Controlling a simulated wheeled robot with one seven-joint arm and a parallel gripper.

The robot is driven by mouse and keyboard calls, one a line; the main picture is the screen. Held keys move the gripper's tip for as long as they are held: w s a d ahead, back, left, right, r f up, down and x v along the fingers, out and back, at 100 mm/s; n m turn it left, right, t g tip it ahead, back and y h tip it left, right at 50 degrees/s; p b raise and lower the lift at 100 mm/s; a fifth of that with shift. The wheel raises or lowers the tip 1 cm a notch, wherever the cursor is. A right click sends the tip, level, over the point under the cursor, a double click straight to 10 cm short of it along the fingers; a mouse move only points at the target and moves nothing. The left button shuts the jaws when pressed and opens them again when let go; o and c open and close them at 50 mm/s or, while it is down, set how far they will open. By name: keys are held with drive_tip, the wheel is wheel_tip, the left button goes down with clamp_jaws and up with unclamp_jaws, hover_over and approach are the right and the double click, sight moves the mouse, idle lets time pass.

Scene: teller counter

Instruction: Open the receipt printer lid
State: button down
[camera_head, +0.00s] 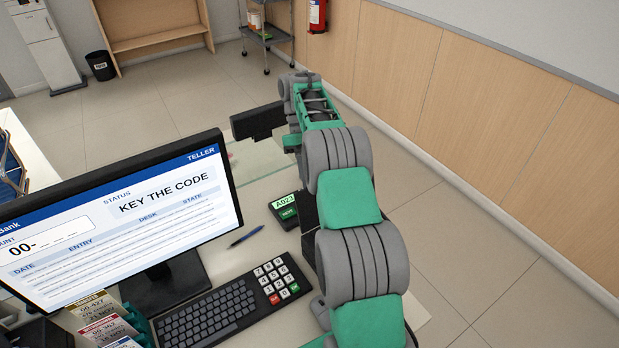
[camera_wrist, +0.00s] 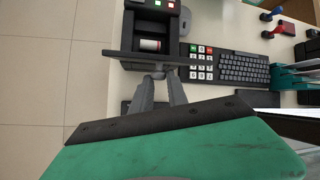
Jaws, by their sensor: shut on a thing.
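The black receipt printer (camera_wrist: 131,36) is at the top of the wrist view. The lid (camera_wrist: 150,61) appears as a dark plate seen nearly edge-on, standing raised at the near side of the compartment. My gripper (camera_wrist: 157,77) has its grey fingers closed together at the lid, shut on it; the exact contact is partly hidden by the plate. In the head view my arm hides the gripper and most or all of the printer.
The keyboard (camera_head: 208,318) and its keypad (camera_head: 275,281) lie beside the printer. A ticket display (camera_head: 286,211), a pen (camera_head: 246,237) and the teller monitor (camera_head: 125,215) are close to my arm. Stamps (camera_wrist: 277,31) stand further right in the wrist view. Floor is open beyond the counter.

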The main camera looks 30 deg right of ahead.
drive_tip(key=shift+s+d+f, duration=0.1)
drive_tip(key=shift+f, duration=0.2)
drive_tip(key=c, duration=1.7)
unclamp_jaws()
drive_tip(key=shift+o, duration=0.6)
drive_tip(key=shift+d, duration=0.3)
drive_tip(key=shift+o, duration=1.4)
drive_tip(key=shift+a, duration=0.1)
drive_tip(key=shift+r, duration=0.1)
drive_tip(key=shift+a+r, duration=0.1)
